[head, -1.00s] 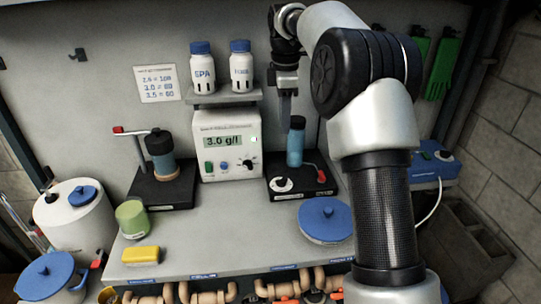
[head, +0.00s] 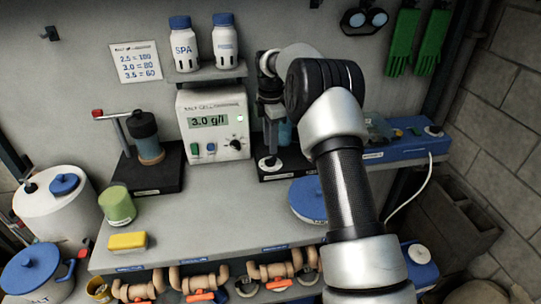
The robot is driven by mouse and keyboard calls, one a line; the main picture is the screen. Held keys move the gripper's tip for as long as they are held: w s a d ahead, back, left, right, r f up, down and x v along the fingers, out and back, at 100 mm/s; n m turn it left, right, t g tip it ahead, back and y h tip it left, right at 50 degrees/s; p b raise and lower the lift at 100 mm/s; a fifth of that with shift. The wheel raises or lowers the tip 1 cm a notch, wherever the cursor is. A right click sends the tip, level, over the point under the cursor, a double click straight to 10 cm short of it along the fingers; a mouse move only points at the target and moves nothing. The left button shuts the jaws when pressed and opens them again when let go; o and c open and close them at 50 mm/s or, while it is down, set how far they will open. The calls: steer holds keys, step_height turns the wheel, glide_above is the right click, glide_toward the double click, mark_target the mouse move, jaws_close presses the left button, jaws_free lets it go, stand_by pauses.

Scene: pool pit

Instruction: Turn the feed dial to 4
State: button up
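My gripper (head: 271,146) points down over the black-based unit (head: 294,160) to the right of the meter. Its fingers are narrow and dark, and I cannot tell whether they are open or shut. A white round dial (head: 269,163) sits on this base right below the fingertips; contact cannot be made out. Its scale and setting are too small to read. A blue cylinder (head: 285,133) on the same unit is partly hidden behind my gripper and arm. The white meter (head: 212,125) reads 3.0 g/l and has its own black knob (head: 235,144).
A second black-based unit (head: 147,170) with a red-tipped lever stands left of the meter. A shelf above holds two white bottles (head: 183,45). A blue-lidded bowl (head: 308,198), green cup (head: 117,206) and yellow sponge (head: 128,242) sit on the counter. The counter's middle is clear.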

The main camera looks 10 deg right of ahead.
mark_target(271, 158)
steer(key=shift+f, duration=2.65)
jaws_close()
